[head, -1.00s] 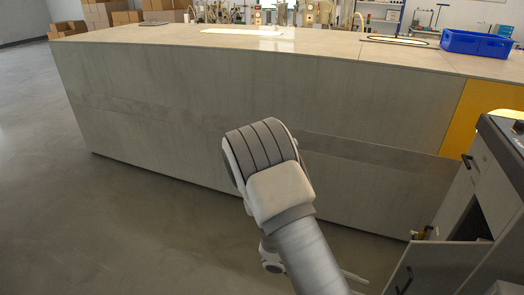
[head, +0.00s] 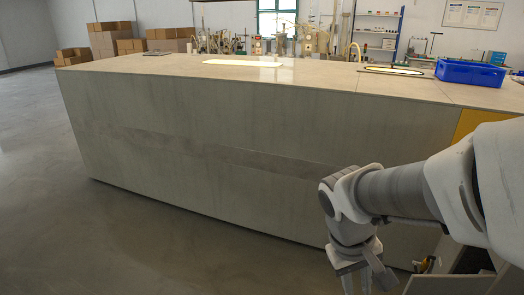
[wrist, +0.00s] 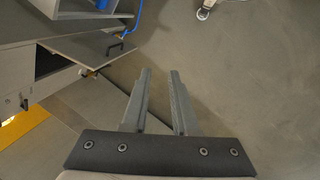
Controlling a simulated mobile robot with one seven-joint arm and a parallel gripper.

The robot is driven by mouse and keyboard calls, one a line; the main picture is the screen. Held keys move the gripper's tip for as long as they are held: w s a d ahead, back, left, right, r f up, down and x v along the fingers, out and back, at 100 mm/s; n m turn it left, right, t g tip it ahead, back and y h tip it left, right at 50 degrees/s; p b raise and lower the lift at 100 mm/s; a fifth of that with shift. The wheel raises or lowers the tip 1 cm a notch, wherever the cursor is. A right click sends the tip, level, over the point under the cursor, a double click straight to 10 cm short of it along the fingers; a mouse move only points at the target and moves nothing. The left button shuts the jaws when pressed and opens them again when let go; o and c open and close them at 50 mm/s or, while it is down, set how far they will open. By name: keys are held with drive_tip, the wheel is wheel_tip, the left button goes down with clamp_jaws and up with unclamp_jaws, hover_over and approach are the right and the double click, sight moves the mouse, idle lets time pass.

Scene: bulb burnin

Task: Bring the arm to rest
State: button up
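My arm reaches in from the right side of the head view, bent at the elbow. My gripper (head: 358,284) hangs low and points down in front of the long counter's side, with its tips cut by or close to the lower edge. In the wrist view my gripper (wrist: 159,72) shows two grey fingers with a gap between them. It is open, and nothing is between the fingers; grey floor shows beyond.
A long grey counter (head: 200,130) spans the view. On it are a blue crate (head: 470,73) at right and a lit panel (head: 242,63). A cabinet with an open door (wrist: 95,45) is at upper left in the wrist view. Floor (head: 70,220) at left is clear.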

drive_tip(key=s+a+r+m+t+y, duration=0.1)
drive_tip(key=s+r+t, duration=0.1)
drive_tip(key=r, duration=0.3)
drive_tip(key=s+a+r+m+t+y+p, duration=0.1)
drive_tip(key=s+a+r+t+y, duration=0.1)
drive_tip(key=r, duration=0.4)
drive_tip(key=shift+s+a+t, duration=0.2)
drive_tip(key=shift+s+t, duration=0.25)
drive_tip(key=shift+t, duration=0.25)
drive_tip(key=shift+d, duration=0.15)
